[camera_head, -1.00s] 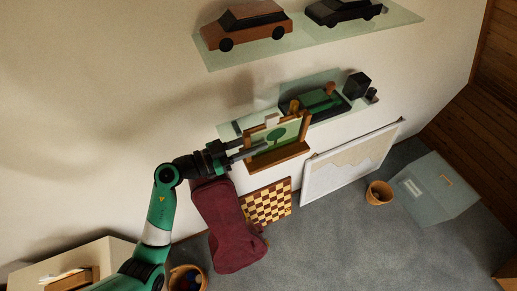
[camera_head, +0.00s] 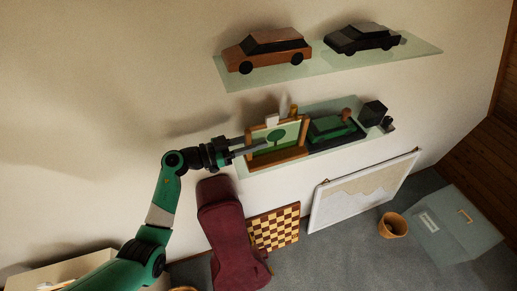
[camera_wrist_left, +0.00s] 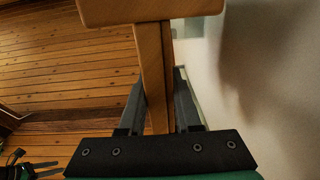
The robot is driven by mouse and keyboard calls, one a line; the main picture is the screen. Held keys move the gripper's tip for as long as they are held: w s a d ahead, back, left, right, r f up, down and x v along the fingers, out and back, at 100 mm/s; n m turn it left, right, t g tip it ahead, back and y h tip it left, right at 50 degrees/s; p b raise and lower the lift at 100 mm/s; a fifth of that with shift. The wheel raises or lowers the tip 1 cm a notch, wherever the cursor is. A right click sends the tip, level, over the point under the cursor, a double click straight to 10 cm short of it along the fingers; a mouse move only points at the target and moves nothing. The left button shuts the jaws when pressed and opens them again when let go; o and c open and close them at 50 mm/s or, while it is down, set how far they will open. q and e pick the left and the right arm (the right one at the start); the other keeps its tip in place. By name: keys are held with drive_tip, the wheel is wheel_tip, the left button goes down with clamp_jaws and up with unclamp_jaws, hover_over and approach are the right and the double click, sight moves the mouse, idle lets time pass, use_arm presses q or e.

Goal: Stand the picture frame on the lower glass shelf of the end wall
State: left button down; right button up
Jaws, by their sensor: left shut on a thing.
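The picture frame (camera_head: 291,133) has a wooden border and a green tree picture. It is upright, facing the room, in front of the left part of the lower glass shelf (camera_head: 254,171) or over it in the head view. I cannot tell whether its base touches the glass. My left gripper (camera_head: 252,147) is shut on the frame's left side. In the left wrist view the frame's wooden upright (camera_wrist_left: 151,75) stands between the two fingers of the left gripper (camera_wrist_left: 159,100).
A green model vehicle (camera_head: 333,129) sits right of the frame on the lower shelf, with a black cube (camera_head: 373,112) farther right. The upper shelf (camera_head: 318,66) holds two model cars. Below are a chessboard (camera_head: 276,228), a maroon bag (camera_head: 226,235) and a leaning map board (camera_head: 360,190).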

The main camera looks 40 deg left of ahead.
use_arm(q)
drive_tip(key=shift+w+a+b, duration=0.35)
drive_tip(key=shift+w+a, duration=0.05)
drive_tip(key=shift+a, duration=0.3)
drive_tip(key=shift+w+a+b, duration=0.35)
drive_tip(key=shift+a, duration=0.35)
drive_tip(key=shift+d+f+b, duration=0.1)
drive_tip(key=shift+f+b, duration=0.25)
drive_tip(key=shift+f, duration=0.8)
drive_tip(key=shift+f, duration=0.3)
drive_tip(key=c, duration=0.7)
unclamp_jaws()
drive_tip(key=shift+o, duration=0.9)
drive_tip(key=shift+f, duration=0.15)
drive_tip(key=v, duration=1.1)
drive_tip(key=shift+s, duration=0.3)
